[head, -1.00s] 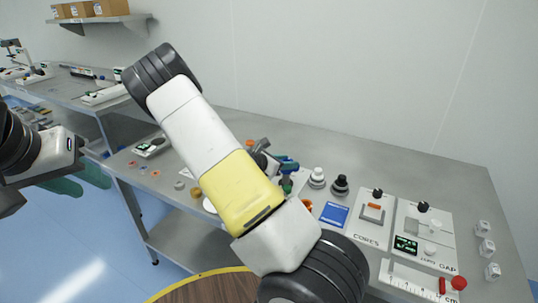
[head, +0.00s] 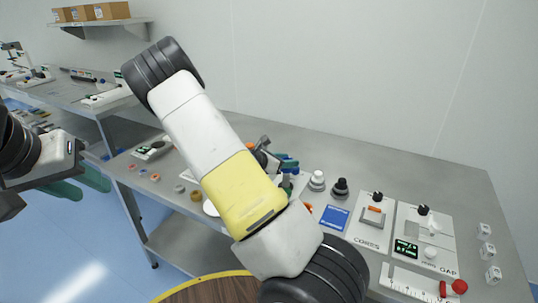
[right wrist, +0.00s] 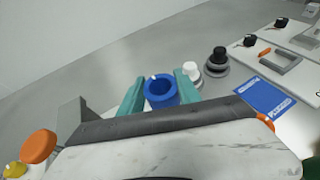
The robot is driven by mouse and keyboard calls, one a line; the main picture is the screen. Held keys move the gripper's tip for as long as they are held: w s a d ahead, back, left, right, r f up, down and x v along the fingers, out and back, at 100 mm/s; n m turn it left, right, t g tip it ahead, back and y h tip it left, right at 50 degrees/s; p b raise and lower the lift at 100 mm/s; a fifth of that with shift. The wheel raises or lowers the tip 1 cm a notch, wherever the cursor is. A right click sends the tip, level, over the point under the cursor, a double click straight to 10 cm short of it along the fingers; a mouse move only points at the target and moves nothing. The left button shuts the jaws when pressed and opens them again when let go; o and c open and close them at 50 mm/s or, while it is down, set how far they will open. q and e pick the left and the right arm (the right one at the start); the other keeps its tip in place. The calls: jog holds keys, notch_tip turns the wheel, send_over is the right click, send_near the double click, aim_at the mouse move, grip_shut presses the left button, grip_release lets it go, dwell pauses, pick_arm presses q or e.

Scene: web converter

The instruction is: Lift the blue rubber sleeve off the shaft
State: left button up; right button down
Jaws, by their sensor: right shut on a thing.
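The blue rubber sleeve (right wrist: 162,96) is a short, thick-walled ring between the teal fingers of my right gripper (right wrist: 160,92) in the right wrist view. The fingers press on it from both sides. I look partly into its bore, and a small white tip shows at its far rim. Whether the shaft is inside it I cannot tell. In the head view my right gripper (head: 288,165) is small and partly hidden behind my own forearm, with blue between its fingers. My left gripper (head: 82,183) hangs at the left, teal fingers apart and empty.
A white knob (head: 317,180) and a black knob (head: 340,187) stand right of the right gripper. A blue pad (head: 334,217), a CORES panel (head: 370,240) and a GAP panel (head: 410,232) lie further right. Small rings (head: 155,176) lie left. The bench behind is clear.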

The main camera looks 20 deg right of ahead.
jog(key=shift+r, duration=0.2)
notch_tip(320, 180, up, 4)
dwell(0.6)
